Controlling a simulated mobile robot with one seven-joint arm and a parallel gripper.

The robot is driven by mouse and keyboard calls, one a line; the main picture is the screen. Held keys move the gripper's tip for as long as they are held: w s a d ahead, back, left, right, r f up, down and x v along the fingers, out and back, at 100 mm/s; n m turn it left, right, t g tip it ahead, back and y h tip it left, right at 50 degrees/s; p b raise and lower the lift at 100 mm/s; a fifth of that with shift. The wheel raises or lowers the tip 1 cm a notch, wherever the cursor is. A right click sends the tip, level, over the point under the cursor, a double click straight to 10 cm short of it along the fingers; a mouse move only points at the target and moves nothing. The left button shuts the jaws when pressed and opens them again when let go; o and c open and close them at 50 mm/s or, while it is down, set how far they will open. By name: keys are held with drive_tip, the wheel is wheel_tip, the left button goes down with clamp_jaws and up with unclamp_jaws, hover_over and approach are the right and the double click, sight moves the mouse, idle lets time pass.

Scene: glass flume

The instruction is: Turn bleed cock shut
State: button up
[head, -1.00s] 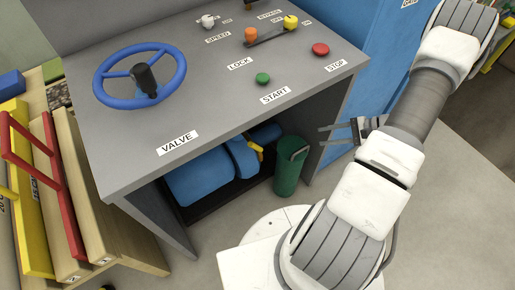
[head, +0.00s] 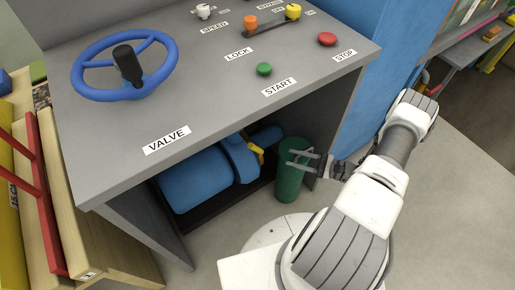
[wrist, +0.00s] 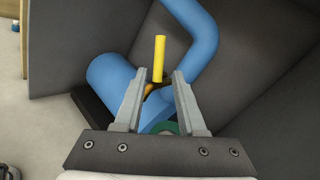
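The bleed cock's yellow lever (head: 257,153) sits on the blue pump and pipe (head: 195,182) under the console. In the wrist view the yellow lever (wrist: 160,58) stands upright in the picture, with an orange-brown part at its foot. My gripper (head: 291,159) reaches in under the console from the right, in front of the green cylinder. In the wrist view my gripper (wrist: 159,76) is open, its two fingers apart. The lever appears between and beyond the fingertips, and nothing is held. Whether the fingers reach either side of it in depth is unclear.
The green cylinder (head: 289,184) stands right of the pump, below my fingers. The console top (head: 215,100) overhangs the pump, carrying a blue handwheel (head: 84,88) and several knobs and buttons. A blue cabinet (head: 364,70) is behind my arm. Open floor lies in front.

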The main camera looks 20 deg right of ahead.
sight(256, 148)
drive_tip(key=b+x, duration=0.1)
drive_tip(key=x, duration=1.2)
drive_tip(key=shift+w+a+b, duration=0.2)
drive_tip(key=shift+b, duration=0.1)
drive_tip(key=shift+c, duration=0.2)
clamp_jaws()
idle(0.5)
